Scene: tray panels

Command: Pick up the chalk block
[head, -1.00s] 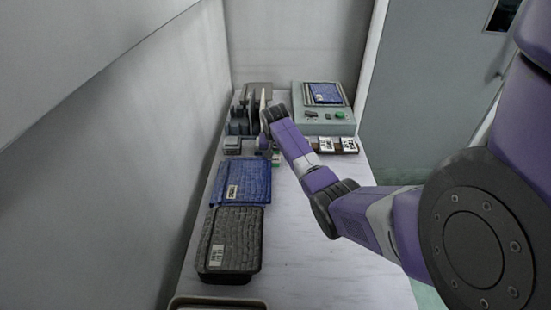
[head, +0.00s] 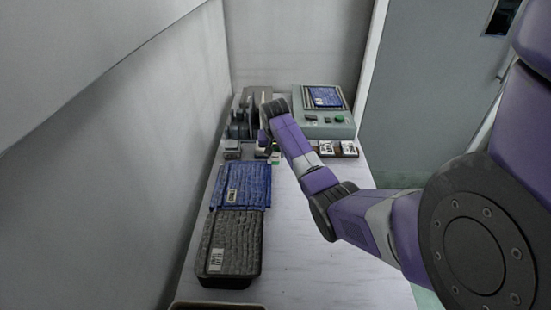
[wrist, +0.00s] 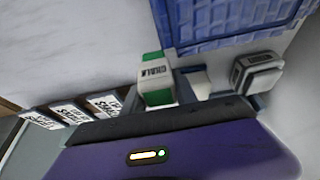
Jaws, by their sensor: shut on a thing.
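The chalk block (wrist: 155,82) is white and green with a dark "CHALK" label. In the wrist view it stands out just beyond the dark front edge of my gripper. In the head view a small green and white patch (head: 275,159) shows beside the gripper end. My gripper (head: 265,146) is low over the far part of the table and shut on the block; its fingertips are mostly hidden by my wrist.
A blue textured tray panel (head: 240,186) and a dark one (head: 231,243) lie nearer along the left. A grey block (wrist: 257,70) is close by. White labelled blocks (head: 326,148) sit right of the gripper, before a control box (head: 325,126). Grey upright panels (head: 240,122) stand behind. The near right table is clear.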

